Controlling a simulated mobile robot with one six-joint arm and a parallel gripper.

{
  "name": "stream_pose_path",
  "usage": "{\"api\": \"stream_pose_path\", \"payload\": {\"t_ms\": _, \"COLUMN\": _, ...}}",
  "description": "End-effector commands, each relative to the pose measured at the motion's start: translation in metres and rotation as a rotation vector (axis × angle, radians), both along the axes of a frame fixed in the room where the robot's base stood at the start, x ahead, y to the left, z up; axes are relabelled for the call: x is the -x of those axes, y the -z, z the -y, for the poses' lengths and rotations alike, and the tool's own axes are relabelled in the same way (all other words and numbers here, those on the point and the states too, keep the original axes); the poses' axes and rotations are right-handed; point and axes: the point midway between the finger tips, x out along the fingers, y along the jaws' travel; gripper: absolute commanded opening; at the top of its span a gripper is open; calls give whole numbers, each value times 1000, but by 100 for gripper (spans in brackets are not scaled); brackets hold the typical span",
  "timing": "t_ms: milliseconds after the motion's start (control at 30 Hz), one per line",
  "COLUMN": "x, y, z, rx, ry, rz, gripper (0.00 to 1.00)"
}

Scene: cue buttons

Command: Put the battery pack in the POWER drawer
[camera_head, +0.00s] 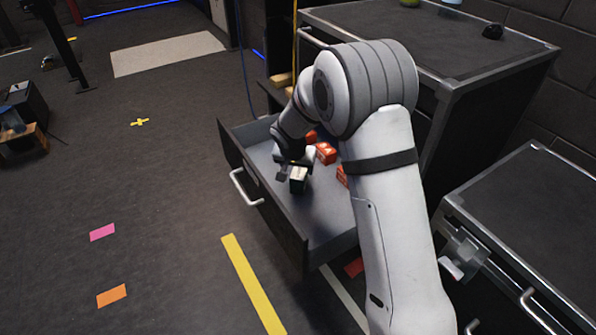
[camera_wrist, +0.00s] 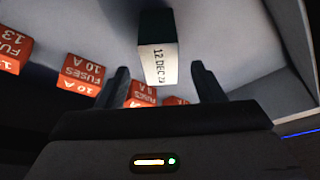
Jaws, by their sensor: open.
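A small box with a dark top and a pale face, which looks like the battery pack (camera_head: 298,177), is in the open drawer (camera_head: 318,234) of the tall cabinet. In the wrist view the box (camera_wrist: 158,58) shows a face printed "12 DEC 23". My gripper (camera_wrist: 161,78) is open, its two fingers on either side of the line to the box, with a gap on both sides. In the head view my gripper (camera_head: 292,167) is down at the box inside the drawer. I cannot tell whether the box rests on the drawer floor. No POWER label is readable.
Several red fuse boxes (camera_head: 326,153) share the drawer; in the wrist view one fuse box (camera_wrist: 82,74) reads "FUSES 10 A". A lower cabinet (camera_head: 535,215) stands at right. The floor at left is mostly clear.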

Motion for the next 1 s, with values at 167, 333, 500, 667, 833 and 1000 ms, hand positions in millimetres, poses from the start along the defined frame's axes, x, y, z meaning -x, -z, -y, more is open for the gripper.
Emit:
{"api": "stream_pose_path", "payload": {"t_ms": 167, "x": 11, "y": -29, "z": -2, "rx": -1, "ry": 0, "rz": 1, "gripper": 62}}
{"api": "stream_pose_path", "payload": {"t_ms": 333, "x": 16, "y": -38, "z": -2, "rx": 1, "ry": 0, "rz": -1, "gripper": 62}}
{"api": "stream_pose_path", "payload": {"t_ms": 500, "x": 18, "y": -42, "z": 1, "rx": 2, "ry": 1, "rz": -2, "gripper": 62}}
{"api": "stream_pose_path", "payload": {"t_ms": 667, "x": 38, "y": -71, "z": 37, "rx": 22, "ry": 2, "rz": -27, "gripper": 62}}
{"api": "stream_pose_path", "payload": {"t_ms": 833, "x": 100, "y": -117, "z": 104, "rx": 49, "ry": -15, "rz": -100, "gripper": 62}}
{"api": "stream_pose_path", "payload": {"t_ms": 1000, "x": 180, "y": -148, "z": 157, "rx": 46, "ry": -55, "rz": -182, "gripper": 62}}
